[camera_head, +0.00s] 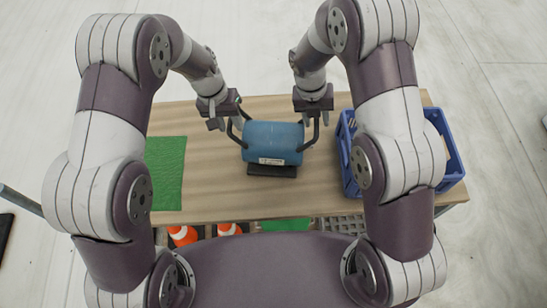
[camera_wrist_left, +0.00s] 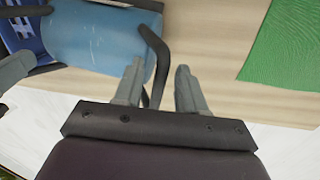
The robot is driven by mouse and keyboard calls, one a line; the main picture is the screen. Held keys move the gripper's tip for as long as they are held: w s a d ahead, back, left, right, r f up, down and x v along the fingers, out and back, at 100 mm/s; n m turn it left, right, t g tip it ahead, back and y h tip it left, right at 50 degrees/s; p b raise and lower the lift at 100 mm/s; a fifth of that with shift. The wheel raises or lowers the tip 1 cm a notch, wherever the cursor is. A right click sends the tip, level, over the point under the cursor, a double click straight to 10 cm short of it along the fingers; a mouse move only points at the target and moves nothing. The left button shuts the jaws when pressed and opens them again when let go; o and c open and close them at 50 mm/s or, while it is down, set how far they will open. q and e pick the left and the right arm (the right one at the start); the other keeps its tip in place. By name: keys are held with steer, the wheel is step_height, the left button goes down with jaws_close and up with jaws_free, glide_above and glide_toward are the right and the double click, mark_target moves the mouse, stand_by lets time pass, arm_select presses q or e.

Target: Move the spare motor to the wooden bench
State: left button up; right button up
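The spare motor (camera_head: 272,142) is a blue cylinder on a black foot, with a dark curved handle at each end. It stands on a wood-topped table (camera_head: 225,185), which may or may not be the wooden bench. My left gripper (camera_head: 226,115) is at the left handle. In the left wrist view its fingers (camera_wrist_left: 158,88) are apart, with the handle (camera_wrist_left: 157,52) reaching down between them, nearer one finger. My right gripper (camera_head: 313,116) is at the right handle, its fingers apart on either side of it. No grip on either handle shows.
A blue crate (camera_head: 455,168) stands to the right of the motor, close to my right arm. A green mat (camera_head: 165,172) lies on the left of the tabletop. Orange cones (camera_head: 183,235) sit below the table's near edge. Bare wood lies in front of the motor.

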steer(key=shift+r, duration=0.2)
arm_select(q)
step_height(320, 180, up, 12)
steer(key=a, duration=0.2)
arm_select(e)
steer(key=v, duration=0.7)
arm_select(q)
steer(key=shift+w+a, duration=0.1)
steer(key=shift+w, duration=0.05)
arm_select(e)
steer(key=shift+r, duration=0.1)
